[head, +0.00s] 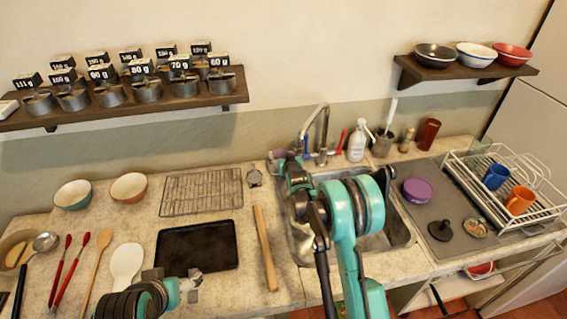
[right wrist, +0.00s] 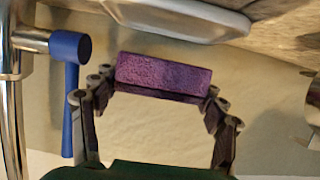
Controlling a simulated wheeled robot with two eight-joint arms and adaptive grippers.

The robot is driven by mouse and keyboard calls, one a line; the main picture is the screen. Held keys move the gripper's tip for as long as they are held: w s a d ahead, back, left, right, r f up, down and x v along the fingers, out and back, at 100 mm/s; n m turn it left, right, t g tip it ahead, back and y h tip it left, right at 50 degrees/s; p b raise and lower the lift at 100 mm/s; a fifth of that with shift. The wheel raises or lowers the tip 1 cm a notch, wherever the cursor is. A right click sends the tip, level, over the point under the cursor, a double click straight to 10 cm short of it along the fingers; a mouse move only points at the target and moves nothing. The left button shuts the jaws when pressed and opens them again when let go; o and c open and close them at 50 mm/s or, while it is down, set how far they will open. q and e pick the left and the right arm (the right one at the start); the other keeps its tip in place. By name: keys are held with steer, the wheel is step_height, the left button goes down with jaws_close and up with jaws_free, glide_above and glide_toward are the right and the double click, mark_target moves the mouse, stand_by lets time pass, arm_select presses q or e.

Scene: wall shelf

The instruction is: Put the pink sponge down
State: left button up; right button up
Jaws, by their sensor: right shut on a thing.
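The pink sponge (right wrist: 163,74), a purplish-pink block, sits between the fingertips of my right gripper (right wrist: 160,92) in the right wrist view. The gripper is shut on it. In the head view my right gripper (head: 287,163) is at the back left of the sink, left of the tap. The sponge is hard to make out there. My left gripper (head: 188,285) is low in the head view, in front of the black tray. Whether its fingers are open or shut is unclear.
The sink (head: 398,232) lies partly behind my right arm. The tap (head: 322,135) stands close to the right gripper; its blue handle (right wrist: 70,47) shows in the wrist view. A cooling rack (head: 202,193), black tray (head: 197,246) and rolling pin (head: 265,248) lie to the left.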

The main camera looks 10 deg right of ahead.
step_height(320, 180, down, 4)
steer(key=shift+w+r+b, duration=0.1)
steer(key=shift+r+b, duration=0.15)
steer(key=shift+b, duration=0.3)
steer(key=shift+w+f, duration=0.2)
steer(key=shift+f, duration=0.05)
steer(key=shift+r, duration=0.2)
steer(key=shift+s, duration=0.1)
steer(key=shift+f+b, duration=0.25)
steer(key=shift+b, duration=0.05)
steer(key=o, duration=0.5)
steer(key=shift+c, duration=0.2)
steer(key=shift+r, duration=0.1)
